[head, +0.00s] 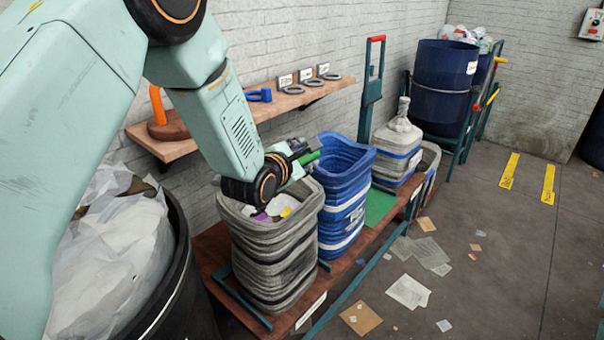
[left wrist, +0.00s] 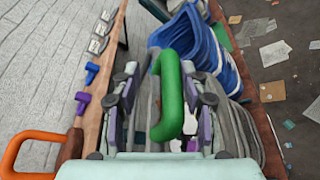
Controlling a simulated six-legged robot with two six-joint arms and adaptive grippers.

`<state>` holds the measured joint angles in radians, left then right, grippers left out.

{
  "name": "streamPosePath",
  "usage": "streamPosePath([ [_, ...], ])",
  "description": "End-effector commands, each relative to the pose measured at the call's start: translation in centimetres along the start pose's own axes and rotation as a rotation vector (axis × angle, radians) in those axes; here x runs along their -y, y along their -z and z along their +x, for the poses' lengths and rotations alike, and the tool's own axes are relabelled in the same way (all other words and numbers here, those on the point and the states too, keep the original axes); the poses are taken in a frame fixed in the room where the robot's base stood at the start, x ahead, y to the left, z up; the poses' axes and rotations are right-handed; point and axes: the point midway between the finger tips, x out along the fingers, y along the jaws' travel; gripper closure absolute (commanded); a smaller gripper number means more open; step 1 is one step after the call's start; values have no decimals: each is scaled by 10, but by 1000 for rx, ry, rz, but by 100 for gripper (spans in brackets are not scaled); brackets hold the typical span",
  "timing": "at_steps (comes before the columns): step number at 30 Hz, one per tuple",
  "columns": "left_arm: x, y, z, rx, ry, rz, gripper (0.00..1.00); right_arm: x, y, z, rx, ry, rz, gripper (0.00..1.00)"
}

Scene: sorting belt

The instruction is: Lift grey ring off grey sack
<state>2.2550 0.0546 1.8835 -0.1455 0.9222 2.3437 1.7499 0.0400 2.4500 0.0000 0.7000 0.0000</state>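The grey sack (head: 272,255) stands upright on the low brown platform, with coloured scraps in its mouth. In the left wrist view its grey folds (left wrist: 240,135) show below the gripper. I cannot tell a separate grey ring from the sack's rim. My left gripper (head: 300,163) is over the back of the sack's mouth. In the left wrist view its fingers (left wrist: 166,95) are spread on both sides of a green handle (left wrist: 168,97), with gaps visible beside it. What the handle joins is hidden. My right gripper is not in view.
A blue sack (head: 343,200) stands close to the right of the grey one. A black bin (head: 180,295) is at left. Papers litter the floor.

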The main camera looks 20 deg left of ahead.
Motion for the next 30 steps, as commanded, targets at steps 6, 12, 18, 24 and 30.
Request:
streamPosePath([
  [6,11,4,8,1,-19,40,57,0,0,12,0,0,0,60],
  [12,11,4,10,1,-24,47,57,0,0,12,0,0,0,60],
  [18,10,3,11,2,-24,48,57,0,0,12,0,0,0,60],
  [24,9,4,0,0,-23,47,57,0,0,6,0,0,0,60],
  [30,9,4,-13,-1,-22,47,57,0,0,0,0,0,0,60],
])
